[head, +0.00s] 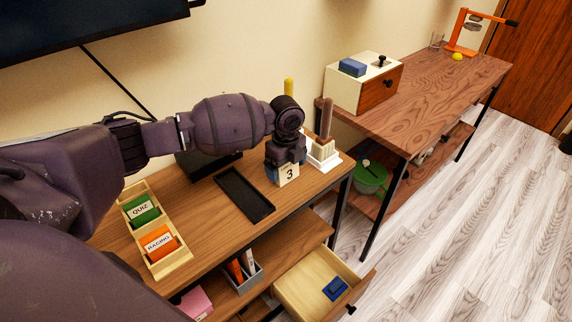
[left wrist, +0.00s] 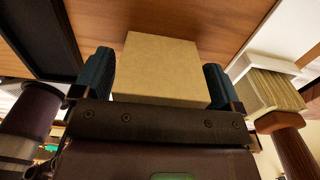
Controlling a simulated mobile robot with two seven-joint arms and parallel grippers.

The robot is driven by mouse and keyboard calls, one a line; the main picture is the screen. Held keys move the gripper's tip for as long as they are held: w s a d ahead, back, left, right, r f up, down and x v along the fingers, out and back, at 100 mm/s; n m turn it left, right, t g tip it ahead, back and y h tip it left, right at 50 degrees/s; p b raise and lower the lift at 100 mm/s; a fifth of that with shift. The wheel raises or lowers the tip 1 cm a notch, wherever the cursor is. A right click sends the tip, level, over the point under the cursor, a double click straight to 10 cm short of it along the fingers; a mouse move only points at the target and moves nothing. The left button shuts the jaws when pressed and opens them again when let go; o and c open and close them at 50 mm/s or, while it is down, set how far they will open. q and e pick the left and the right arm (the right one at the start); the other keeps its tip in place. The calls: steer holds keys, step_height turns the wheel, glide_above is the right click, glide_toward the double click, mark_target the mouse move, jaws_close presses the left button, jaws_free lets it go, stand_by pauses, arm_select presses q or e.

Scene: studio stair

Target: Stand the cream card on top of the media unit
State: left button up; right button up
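The cream card (head: 289,174), marked with a 3, is upright at the right part of the media unit's wooden top (head: 208,222). My left gripper (head: 286,168) comes down over the card from above, with its blue fingers at the card's two sides. In the left wrist view, the card's blank face (left wrist: 160,68) fills the space between the fingers (left wrist: 158,85), which look closed against its edges. I cannot tell whether the card's lower edge touches the top. My right gripper is not in view.
A black tray (head: 236,187) lies left of the card. A white holder (head: 331,163) with a brush stands close on the right. A wooden rack (head: 176,262) holds green and orange cards. Below, a drawer (head: 301,293) stands open. A second table (head: 430,96) is beyond.

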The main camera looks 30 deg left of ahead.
arm_select(q)
steer(key=shift+o, duration=0.5)
steer(key=shift+r, duration=0.1)
step_height(320, 180, up, 11)
steer(key=shift+r+p, duration=0.15)
steer(key=shift+p, duration=0.8)
steer(key=shift+r, duration=0.5)
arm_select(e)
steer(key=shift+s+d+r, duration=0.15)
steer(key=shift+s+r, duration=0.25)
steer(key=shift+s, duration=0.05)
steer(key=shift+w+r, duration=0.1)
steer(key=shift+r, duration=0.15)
arm_select(q)
steer(key=shift+s+f, duration=0.1)
